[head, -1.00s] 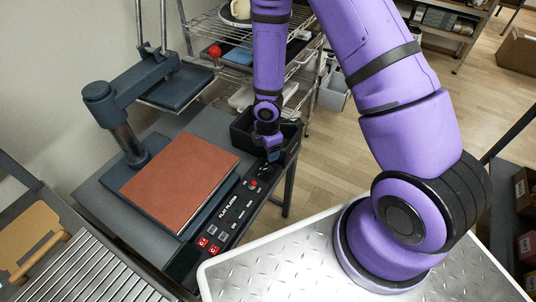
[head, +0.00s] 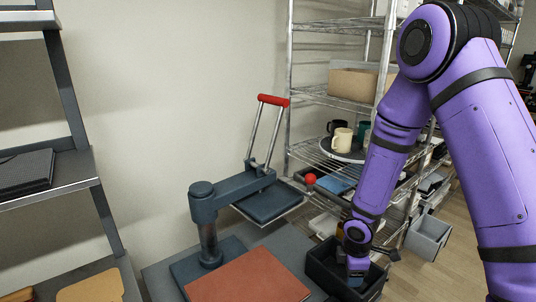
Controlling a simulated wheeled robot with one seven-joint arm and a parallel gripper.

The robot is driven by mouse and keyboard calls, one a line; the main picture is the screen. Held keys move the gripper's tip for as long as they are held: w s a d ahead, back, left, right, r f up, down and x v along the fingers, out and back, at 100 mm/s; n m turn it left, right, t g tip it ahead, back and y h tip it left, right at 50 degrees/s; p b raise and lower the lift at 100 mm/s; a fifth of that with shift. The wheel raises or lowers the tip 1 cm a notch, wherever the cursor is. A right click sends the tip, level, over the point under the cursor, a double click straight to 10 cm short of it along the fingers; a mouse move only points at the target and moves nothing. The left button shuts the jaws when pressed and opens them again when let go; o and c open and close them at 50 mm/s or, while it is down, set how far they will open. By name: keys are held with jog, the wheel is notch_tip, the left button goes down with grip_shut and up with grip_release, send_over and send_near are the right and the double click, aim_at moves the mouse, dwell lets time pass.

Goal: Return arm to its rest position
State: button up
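My purple arm reaches down from the upper right in the head view. My gripper (head: 356,274) points down at the black bin (head: 322,276) beside the press. Its fingers are small and dark against the bin, so I cannot tell whether they are open or shut, or whether they hold anything. The press (head: 207,222) has a dark blue-grey post, a raised handle with a red grip (head: 273,100), and an upper plate swung to the side. A reddish-brown pad (head: 248,279) lies on its base. The press's control panel is out of view.
A wire shelf (head: 310,150) stands behind the gripper, with a round tray (head: 343,155) bearing a cream mug (head: 342,140) and dark mugs. A cardboard box (head: 353,84) sits above. A grey bin (head: 428,237) is at right. A dark shelf (head: 60,195) stands at left.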

jog(key=s+d+r+m+t, duration=0.1)
jog(key=d+r+m, duration=0.15)
jog(key=r, duration=0.55)
jog(key=s+d+r+m+t+h, duration=0.1)
jog(key=s+r+m, duration=0.15)
jog(key=r, duration=0.65)
jog(key=d+r+m, duration=0.2)
jog(key=r+m, duration=0.1)
jog(key=r, duration=0.5)
jog(key=s+r+m+t, duration=0.1)
jog(key=s+r+m, duration=0.3)
jog(key=s+r, duration=0.3)
jog(key=s+r+m+t+y, duration=0.1)
jog(key=s+r+m, duration=0.3)
jog(key=s+r, duration=0.4)
jog(key=s, duration=0.4)
jog(key=shift+s+m+y, duration=0.25)
jog(key=shift+m+y, duration=0.05)
jog(key=shift+m, duration=0.1)
jog(key=shift+a+r, duration=0.1)
